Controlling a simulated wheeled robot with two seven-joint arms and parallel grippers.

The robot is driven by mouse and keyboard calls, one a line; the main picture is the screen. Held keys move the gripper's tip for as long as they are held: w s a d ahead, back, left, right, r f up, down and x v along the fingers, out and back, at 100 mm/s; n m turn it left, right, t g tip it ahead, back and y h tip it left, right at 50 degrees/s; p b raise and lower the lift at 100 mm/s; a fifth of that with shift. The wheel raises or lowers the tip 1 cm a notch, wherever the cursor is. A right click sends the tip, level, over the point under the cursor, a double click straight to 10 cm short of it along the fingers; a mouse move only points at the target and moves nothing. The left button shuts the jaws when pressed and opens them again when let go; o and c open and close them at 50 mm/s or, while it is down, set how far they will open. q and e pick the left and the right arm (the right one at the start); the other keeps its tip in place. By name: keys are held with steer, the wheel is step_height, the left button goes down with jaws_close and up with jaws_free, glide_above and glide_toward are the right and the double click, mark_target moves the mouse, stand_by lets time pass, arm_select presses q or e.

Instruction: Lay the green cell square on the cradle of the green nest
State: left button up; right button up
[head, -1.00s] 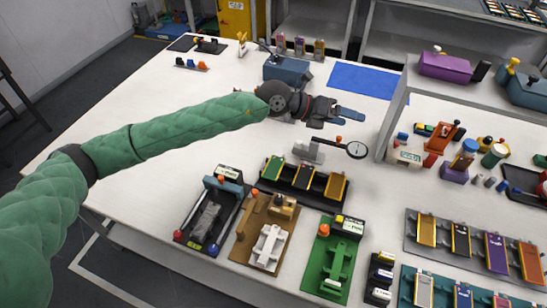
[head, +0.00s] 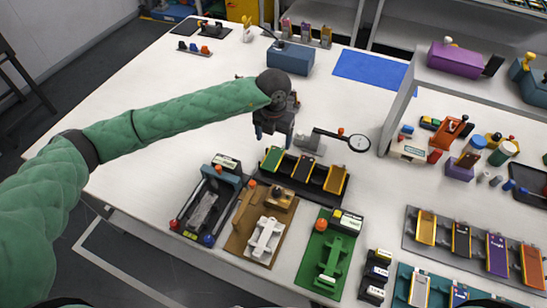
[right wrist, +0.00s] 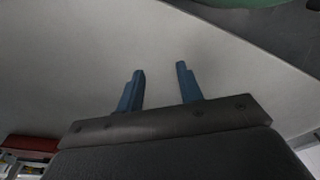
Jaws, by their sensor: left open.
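The green cell (head: 272,158) lies in the left slot of a black rack (head: 294,187), tilted like the two darker, yellow-edged cells beside it. The green nest (head: 310,272) is a green plate with a raised green cradle (head: 332,253), an orange knob and a labelled block; its cradle looks empty. My left gripper (head: 273,138) is open, points down and hangs just behind and above the green cell; its fingertips are small in the head view. My right gripper (right wrist: 160,68) shows only in the right wrist view, with its blue fingers apart and nothing between them.
A brown nest (head: 262,237) with a white cradle and a dark nest (head: 207,208) stand left of the green nest. A magnifier (head: 358,142) stands behind the rack. The table's left middle is clear.

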mark_target(274, 157)
arm_select(q)
steer(key=shift+f+p, duration=0.4)
steer(key=shift+f, duration=0.65)
steer(key=f+p, duration=0.3)
steer(key=f, duration=0.1)
steer(key=shift+s, duration=0.2)
arm_select(e)
steer(key=s+d+f, duration=0.1)
steer(key=f, duration=0.1)
steer(key=s+d+f, duration=0.1)
steer(key=f, duration=0.1)
steer(key=s+d+f, duration=0.1)
steer(key=f, duration=0.2)
steer(key=shift+s+d+f, duration=0.1)
steer(key=shift+s+d, duration=0.05)
steer(key=shift+s, duration=0.15)
arm_select(q)
steer(key=shift+f, duration=0.6)
arm_select(e)
steer(key=shift+s+d+f+t, duration=0.2)
steer(key=shift+s+f+t, duration=0.1)
steer(key=shift+f, duration=0.2)
arm_select(q)
steer(key=c, duration=1)
arm_select(e)
steer(key=shift+d, duration=0.15)
arm_select(q)
steer(key=shift+r, duration=0.2)
arm_select(e)
steer(key=shift+w+f, duration=0.1)
